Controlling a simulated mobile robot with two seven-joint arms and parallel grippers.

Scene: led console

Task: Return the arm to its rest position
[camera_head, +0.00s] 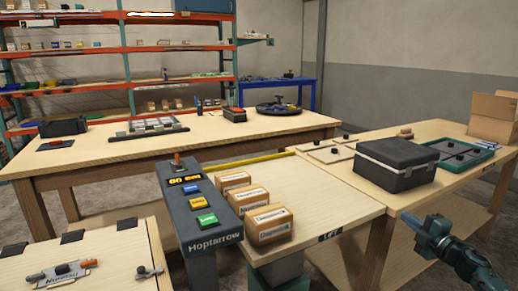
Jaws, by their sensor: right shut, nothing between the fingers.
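My right gripper (437,226) is at the lower right of the head view, with its arm coming in from the bottom right corner. It is shut and empty, in front of the right-hand table and apart from the things on it. The dark console (200,212) stands near the middle, with a lit display reading "60 cm" (186,180), a red-topped lever, and blue, yellow and green buttons. My left gripper is not in view.
The lift table (335,200) bears several small cardboard boxes (268,226) beside the console. A black case (396,163) and a green tray (462,152) sit on the right table. A low table (95,250) is at lower left. Shelves stand behind.

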